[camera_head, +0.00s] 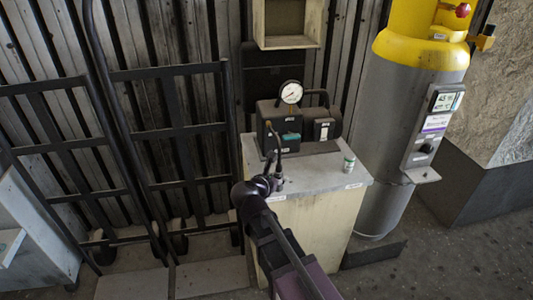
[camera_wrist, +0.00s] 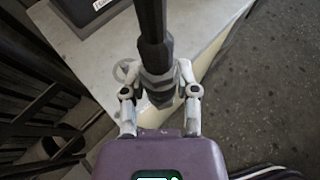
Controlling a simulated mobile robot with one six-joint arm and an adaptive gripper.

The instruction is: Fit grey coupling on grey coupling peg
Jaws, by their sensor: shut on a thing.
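The grey coupling (camera_wrist: 157,84) is a grey, faceted fitting on the end of a black hose (camera_wrist: 152,22). My gripper (camera_wrist: 158,93) is shut on the coupling, with one finger on each side in the wrist view. In the head view my gripper (camera_head: 274,184) is at the left front part of the cabinet top, and the hose (camera_head: 275,142) rises from it toward the black blower unit (camera_head: 281,122). I cannot make out the grey coupling peg for certain; the gripper and coupling cover part of the cabinet top there.
The cabinet (camera_head: 318,215) carries the black unit with a round gauge (camera_head: 290,92) and a small white-and-green container (camera_head: 349,162). A grey-and-yellow cylinder (camera_head: 405,115) stands on the right. Black hand-truck frames (camera_head: 173,128) stand on the left.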

